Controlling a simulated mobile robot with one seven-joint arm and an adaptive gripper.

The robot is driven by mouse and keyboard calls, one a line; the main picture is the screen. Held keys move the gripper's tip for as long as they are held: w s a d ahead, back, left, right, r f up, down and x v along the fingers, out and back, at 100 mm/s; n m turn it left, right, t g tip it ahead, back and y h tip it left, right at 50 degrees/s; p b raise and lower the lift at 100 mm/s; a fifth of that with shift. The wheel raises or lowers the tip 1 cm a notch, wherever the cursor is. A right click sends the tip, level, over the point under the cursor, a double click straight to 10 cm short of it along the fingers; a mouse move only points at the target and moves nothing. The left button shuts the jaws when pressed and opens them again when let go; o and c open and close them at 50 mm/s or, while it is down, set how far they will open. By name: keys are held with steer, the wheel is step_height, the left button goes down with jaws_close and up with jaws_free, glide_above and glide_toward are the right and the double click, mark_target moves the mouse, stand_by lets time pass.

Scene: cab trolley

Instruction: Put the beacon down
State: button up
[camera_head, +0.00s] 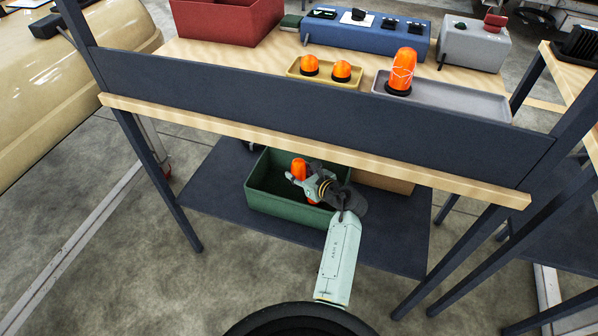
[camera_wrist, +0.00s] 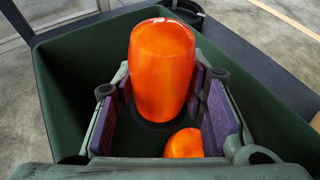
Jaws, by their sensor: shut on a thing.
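A tall orange beacon (camera_wrist: 163,70) with a dark round base stands between the purple finger pads of my gripper (camera_wrist: 161,90) in the wrist view. My gripper is shut on it. In the head view the beacon (camera_head: 299,167) shows at my gripper (camera_head: 303,180), over the green crate (camera_head: 280,207) on the lower shelf. The crate's dark green walls (camera_wrist: 68,95) surround the gripper in the wrist view. A smaller orange dome (camera_wrist: 184,143) shows below, nearer the wrist. Whether the held beacon's base touches the crate floor cannot be told.
The wooden top's edge (camera_head: 320,152) and dark panel (camera_head: 300,110) run above the lower shelf (camera_head: 220,190). On top, a yellow tray (camera_head: 326,81) holds two small orange beacons. A brown box (camera_head: 385,182) sits right of the crate.

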steer(key=shift+f, duration=0.25)
steer(key=o, duration=1.3)
steer(key=shift+c, duration=0.2)
steer(key=shift+r, duration=0.2)
steer(key=r+v, duration=0.1)
steer(key=v, duration=1.1)
steer(key=shift+b, duration=0.35)
